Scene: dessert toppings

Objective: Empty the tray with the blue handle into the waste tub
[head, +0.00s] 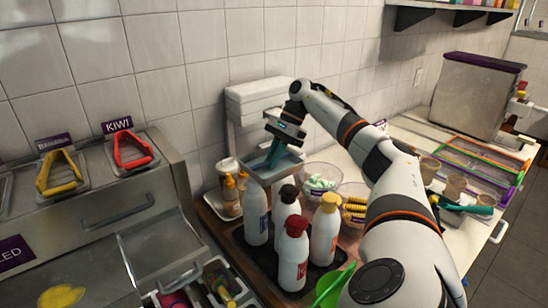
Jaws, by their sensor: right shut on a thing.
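My right gripper (287,128) is shut on the blue handle (275,152) of a small grey tray (262,172). It holds the tray up behind the sauce bottles, close to the tiled wall and in front of a white box-like unit (258,98). What lies in the tray, and how far it is tilted, I cannot make out. No container in view is clearly marked as the waste tub. My left gripper is not in view.
Several sauce bottles (293,255) stand on a dark tray below the held tray. Bowls of toppings (322,180) sit to their right. A purple-lidded bin (474,98) stands at the back right.

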